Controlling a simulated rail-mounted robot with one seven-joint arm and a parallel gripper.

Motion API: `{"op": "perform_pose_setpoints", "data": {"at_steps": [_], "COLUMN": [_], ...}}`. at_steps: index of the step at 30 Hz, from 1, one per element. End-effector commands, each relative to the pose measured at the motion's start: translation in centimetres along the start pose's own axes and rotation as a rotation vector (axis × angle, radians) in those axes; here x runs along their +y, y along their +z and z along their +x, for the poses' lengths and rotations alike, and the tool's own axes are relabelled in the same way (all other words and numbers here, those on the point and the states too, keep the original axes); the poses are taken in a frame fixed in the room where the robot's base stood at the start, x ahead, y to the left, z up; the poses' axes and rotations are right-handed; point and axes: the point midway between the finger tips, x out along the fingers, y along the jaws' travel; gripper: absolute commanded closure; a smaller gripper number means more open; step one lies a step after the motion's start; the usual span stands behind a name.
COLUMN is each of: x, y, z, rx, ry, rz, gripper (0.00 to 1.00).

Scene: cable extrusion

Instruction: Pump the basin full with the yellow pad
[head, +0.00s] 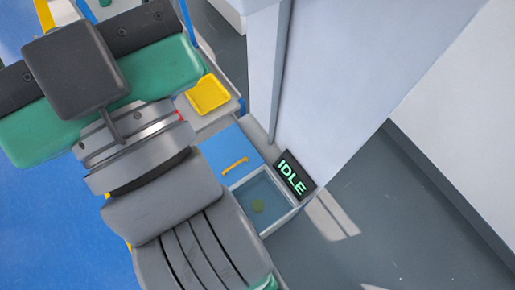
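The yellow pad (208,93), a square with a raised rim, sits on a light grey surface just right of my gripper in the head view. The basin (292,213) is a pale-rimmed square box lower down, right of my arm. Its inside looks blue-grey, with a small yellow-green spot low in it; I cannot tell how much liquid it holds. The wide green and black body of my gripper (150,76) shows at the upper left. Its fingers are hidden, so I cannot see whether it is open or holds anything.
A blue panel with a yellow handle (235,165) lies between pad and basin. A black display (294,176) reading "IDLE" stands beside the basin, against a tall pale cabinet (340,70). Grey floor (385,220) is clear at the lower right.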

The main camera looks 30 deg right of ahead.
Motion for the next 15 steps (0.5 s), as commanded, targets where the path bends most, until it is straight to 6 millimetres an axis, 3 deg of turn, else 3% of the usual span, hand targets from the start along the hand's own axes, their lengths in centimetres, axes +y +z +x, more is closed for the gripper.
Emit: {"op": "perform_pose_setpoints", "data": {"at_steps": [1,12,15], "x": [0.0,0.0,0.0], "y": [0.01,0.01,0.01], "z": [0.0,0.0,0.0], "rx": [0.0,0.0,0.0], "ry": [0.0,0.0,0.0], "rz": [0.0,0.0,0.0], "gripper": [0.29,1.0,1.0]}}
